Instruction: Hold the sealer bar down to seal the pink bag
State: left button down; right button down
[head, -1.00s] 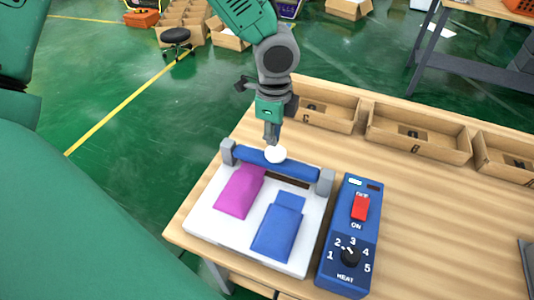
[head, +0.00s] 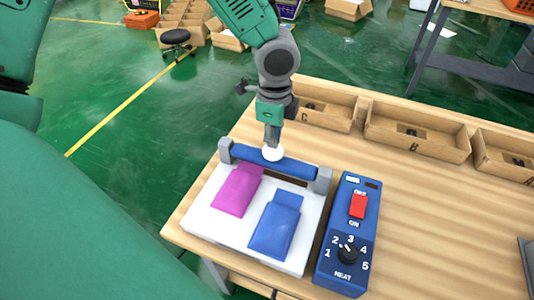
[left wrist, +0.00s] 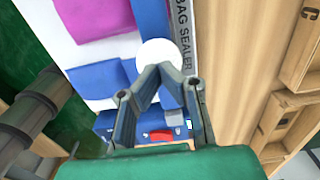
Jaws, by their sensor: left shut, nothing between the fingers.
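The sealer is a white plate (head: 208,222) with a blue bar (head: 296,168) across its back between two grey posts. A white round knob (head: 273,153) sits on the bar. The pink bag (head: 237,192) lies on the left of the plate, its upper end at the bar. A blue bag (head: 275,230) lies to its right. My left gripper (head: 271,140) is shut and empty, its tips pointing down at the knob, touching or nearly so. In the left wrist view the shut fingertips (left wrist: 158,72) overlap the knob's edge (left wrist: 158,55). My right gripper is out of view.
A blue control box (head: 331,262) with a red switch (head: 358,205) and a heat dial (head: 347,254) stands right of the plate. Cardboard bins (head: 415,134) line the table's back edge.

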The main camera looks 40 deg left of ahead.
aim_at(275, 150)
pick_arm(q)
jog(key=shift+d+f, duration=0.35)
jog(key=shift+a+f+b, duration=0.5)
jog(key=shift+a+f, duration=0.1)
jog(key=shift+f, duration=0.15)
jog(key=shift+d+f+b, duration=0.35)
jog(key=shift+d+f, duration=0.1)
jog(key=shift+f, duration=0.1)
jog(key=shift+a+f, duration=0.25)
jog(key=shift+f, duration=0.35)
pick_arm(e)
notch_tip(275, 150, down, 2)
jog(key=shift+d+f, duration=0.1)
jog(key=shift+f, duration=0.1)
pick_arm(q)
jog(key=shift+d+f, duration=0.1)
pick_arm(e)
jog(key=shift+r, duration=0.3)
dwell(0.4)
